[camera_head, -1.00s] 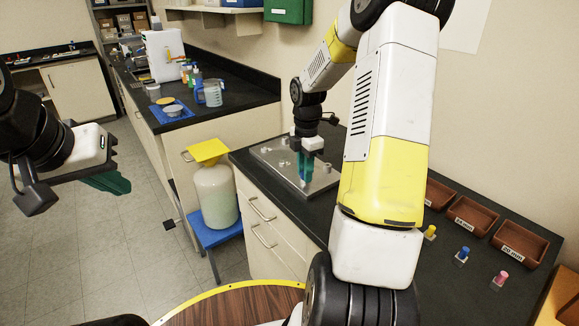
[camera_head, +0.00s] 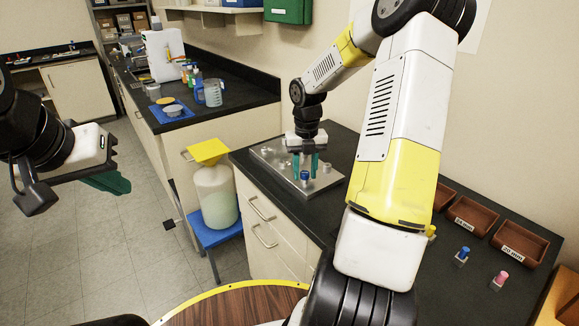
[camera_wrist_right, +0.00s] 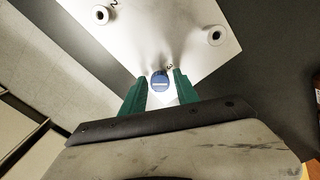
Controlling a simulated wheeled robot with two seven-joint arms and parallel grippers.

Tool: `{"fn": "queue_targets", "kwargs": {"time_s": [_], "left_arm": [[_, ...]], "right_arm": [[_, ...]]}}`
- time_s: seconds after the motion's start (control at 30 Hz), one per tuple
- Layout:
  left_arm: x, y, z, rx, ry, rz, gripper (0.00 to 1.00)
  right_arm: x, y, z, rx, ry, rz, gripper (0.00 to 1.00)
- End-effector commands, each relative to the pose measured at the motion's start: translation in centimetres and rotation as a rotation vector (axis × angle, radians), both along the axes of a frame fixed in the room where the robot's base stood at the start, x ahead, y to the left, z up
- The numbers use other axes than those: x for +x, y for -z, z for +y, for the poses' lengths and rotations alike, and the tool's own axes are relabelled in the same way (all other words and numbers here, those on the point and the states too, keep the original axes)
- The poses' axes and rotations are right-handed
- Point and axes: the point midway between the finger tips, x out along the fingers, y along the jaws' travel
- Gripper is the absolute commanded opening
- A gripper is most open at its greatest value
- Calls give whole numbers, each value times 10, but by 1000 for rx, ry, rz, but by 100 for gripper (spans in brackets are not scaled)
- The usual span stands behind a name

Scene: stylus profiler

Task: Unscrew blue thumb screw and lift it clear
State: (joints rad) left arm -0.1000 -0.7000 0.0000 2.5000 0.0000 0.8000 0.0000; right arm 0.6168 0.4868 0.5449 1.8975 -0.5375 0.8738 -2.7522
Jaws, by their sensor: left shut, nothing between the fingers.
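The blue thumb screw (camera_head: 305,176) stands on the grey metal plate (camera_head: 325,181), near its front edge. My right gripper (camera_head: 305,168) is open above the plate, with its green fingers pointing down and spread apart. In the right wrist view the round blue head (camera_wrist_right: 159,82) shows between the right fingertips (camera_wrist_right: 158,85), with a gap on each side. I cannot tell how far its shank is in the plate. My left gripper (camera_head: 112,182) is shut and empty at the left, away from the counter.
Other round metal fittings stand on the plate (camera_wrist_right: 215,35). On the right of the counter are brown bins (camera_head: 520,243), a blue-topped piece (camera_head: 463,254) and a pink-topped piece (camera_head: 500,279). A yellow-topped jug (camera_head: 215,190) stands left of the counter.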

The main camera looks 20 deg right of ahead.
Motion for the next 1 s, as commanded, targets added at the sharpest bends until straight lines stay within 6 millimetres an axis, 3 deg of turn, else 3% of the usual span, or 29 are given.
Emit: {"fn": "queue_targets", "kwargs": {"time_s": [1.0], "left_arm": [[0, 0, 0, 0, 0, 0, 0]], "right_arm": [[0, -1, 1, -1, 1899, 0, 36]]}}
